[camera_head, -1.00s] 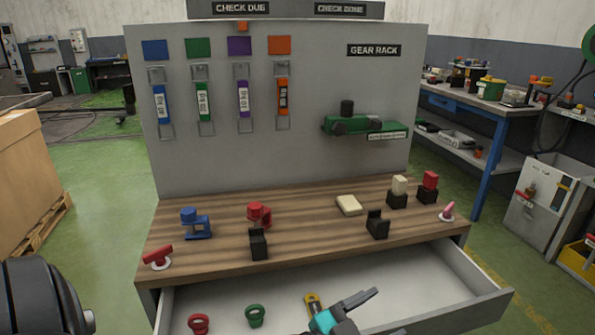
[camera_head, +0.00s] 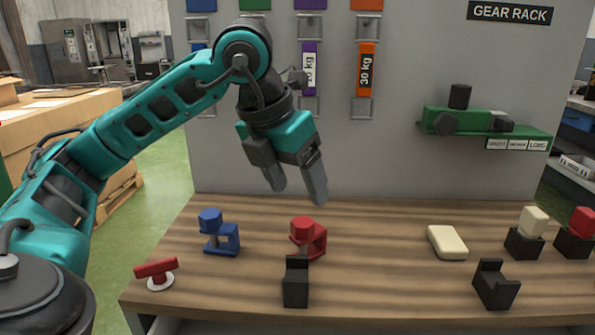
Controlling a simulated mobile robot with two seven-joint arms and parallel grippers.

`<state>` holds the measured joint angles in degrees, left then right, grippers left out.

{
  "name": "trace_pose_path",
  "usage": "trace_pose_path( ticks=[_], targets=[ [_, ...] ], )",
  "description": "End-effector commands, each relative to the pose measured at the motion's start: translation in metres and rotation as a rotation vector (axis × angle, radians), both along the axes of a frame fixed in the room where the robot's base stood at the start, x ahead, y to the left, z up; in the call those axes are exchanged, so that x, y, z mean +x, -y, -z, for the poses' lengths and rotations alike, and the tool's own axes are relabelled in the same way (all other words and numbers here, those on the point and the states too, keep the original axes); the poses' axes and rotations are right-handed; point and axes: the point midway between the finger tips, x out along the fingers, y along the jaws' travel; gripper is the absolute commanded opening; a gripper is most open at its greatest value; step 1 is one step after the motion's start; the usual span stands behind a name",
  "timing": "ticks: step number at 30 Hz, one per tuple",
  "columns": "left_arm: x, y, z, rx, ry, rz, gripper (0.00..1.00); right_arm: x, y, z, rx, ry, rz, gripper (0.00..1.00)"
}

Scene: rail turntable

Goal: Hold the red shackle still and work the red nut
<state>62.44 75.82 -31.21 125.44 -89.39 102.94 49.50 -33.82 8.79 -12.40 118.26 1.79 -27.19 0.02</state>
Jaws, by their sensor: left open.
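The red shackle (camera_head: 317,244) stands on the wooden bench top, with the red nut (camera_head: 303,224) on its upper left side. A black block in front hides part of its base. My left gripper (camera_head: 298,193) is open and empty, pointing down above and slightly behind the red shackle in the picture, apart from it. My right gripper is not in view.
A blue shackle (camera_head: 223,240) stands left of the red one. A red T-handle (camera_head: 157,272) lies at the front left. The black block (camera_head: 296,283) is in front of the red shackle. A cream block (camera_head: 446,242) and black holders (camera_head: 495,284) are to the right. The gear rack panel (camera_head: 400,150) rises behind.

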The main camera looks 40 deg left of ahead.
Motion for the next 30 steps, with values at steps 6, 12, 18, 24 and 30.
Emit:
trace_pose_path(
  ticks=[6, 12, 18, 24, 30],
  targets=[
    [-0.005, -0.029, -0.005, 0.098, 0.029, -0.106, 0.72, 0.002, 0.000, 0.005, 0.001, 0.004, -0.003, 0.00],
    [0.005, -0.031, 0.023, 0.097, 0.026, -0.104, 0.72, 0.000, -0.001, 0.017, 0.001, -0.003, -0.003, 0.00],
    [0.020, -0.033, 0.060, 0.095, 0.026, -0.104, 0.72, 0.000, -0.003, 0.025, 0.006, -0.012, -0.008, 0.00],
    [0.033, -0.035, 0.091, 0.094, 0.026, -0.101, 0.72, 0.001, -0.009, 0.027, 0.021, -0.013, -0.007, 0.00],
    [0.040, -0.036, 0.106, 0.094, 0.027, -0.101, 0.72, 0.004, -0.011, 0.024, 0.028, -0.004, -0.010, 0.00]
  ],
)
